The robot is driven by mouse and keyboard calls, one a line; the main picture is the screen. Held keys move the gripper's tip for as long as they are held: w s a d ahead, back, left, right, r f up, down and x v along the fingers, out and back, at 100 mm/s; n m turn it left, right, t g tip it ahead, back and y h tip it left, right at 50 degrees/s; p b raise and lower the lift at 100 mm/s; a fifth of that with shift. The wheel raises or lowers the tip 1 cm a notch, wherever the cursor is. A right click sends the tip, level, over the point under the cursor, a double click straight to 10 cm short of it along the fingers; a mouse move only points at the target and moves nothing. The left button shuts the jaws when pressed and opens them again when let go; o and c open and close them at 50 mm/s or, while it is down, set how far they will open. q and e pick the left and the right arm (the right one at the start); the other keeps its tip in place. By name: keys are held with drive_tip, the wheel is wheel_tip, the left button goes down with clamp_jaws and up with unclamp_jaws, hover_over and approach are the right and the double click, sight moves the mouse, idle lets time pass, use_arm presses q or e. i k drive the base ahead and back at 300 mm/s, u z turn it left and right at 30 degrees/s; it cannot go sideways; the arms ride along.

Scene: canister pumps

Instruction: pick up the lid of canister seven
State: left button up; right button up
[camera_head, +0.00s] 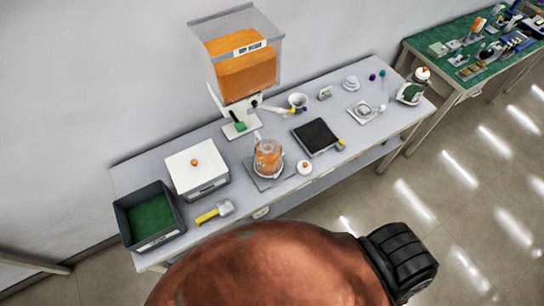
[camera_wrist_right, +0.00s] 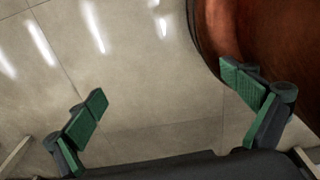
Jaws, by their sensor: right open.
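No number is readable on any canister, so I cannot tell which is canister seven. A glass canister (camera_head: 267,158) with orange contents stands near the table's front edge in the head view. A white lid with an orange knob (camera_head: 304,167) lies to its right, apart from it. Another canister (camera_head: 410,93) with green contents stands at the table's right end, with a white, red-knobbed lid (camera_head: 422,74) at its top. My right gripper (camera_wrist_right: 164,88) is open and empty over bare floor in the right wrist view. My left gripper is in neither view.
The grey table (camera_head: 235,180) also holds a hopper of orange material (camera_head: 242,68), a white box (camera_head: 196,168), a dark bin with green contents (camera_head: 150,215), a yellow-handled scoop (camera_head: 214,212) and a black plate (camera_head: 316,136). A green-topped bench (camera_head: 455,72) stands right.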

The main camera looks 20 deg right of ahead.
sight(304, 168)
drive_tip(key=u, duration=0.35)
drive_tip(key=k, duration=0.85)
drive_tip(key=z, duration=1.85)
drive_tip(key=i, duration=0.5)
